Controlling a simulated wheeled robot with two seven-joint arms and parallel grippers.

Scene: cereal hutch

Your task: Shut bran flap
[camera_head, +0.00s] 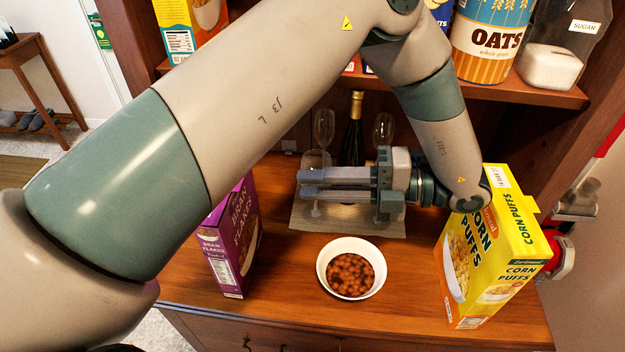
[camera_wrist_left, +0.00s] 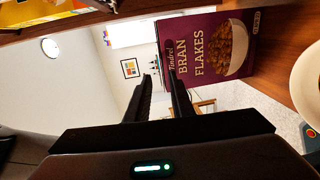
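The purple bran flakes box (camera_head: 232,245) stands upright on the left of the wooden counter in the head view. My left arm hides its top there. In the left wrist view the bran box (camera_wrist_left: 236,78) appears turned on its side, its top end toward the picture's left, near the fingertips. I cannot make out its flap or whether it stands open. My left gripper (camera_head: 308,184) points left above the counter, right of the bran box and apart from it. Its fingers (camera_wrist_left: 160,78) show a gap with nothing between them. My right gripper is not in view.
A white bowl of brown cereal balls (camera_head: 351,269) sits front centre. A yellow corn puffs box (camera_head: 487,262) stands at right near my left wrist. A dark bottle (camera_head: 354,130) and glasses stand behind the gripper. A shelf above holds an oats canister (camera_head: 488,40) and a sugar container (camera_head: 565,45).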

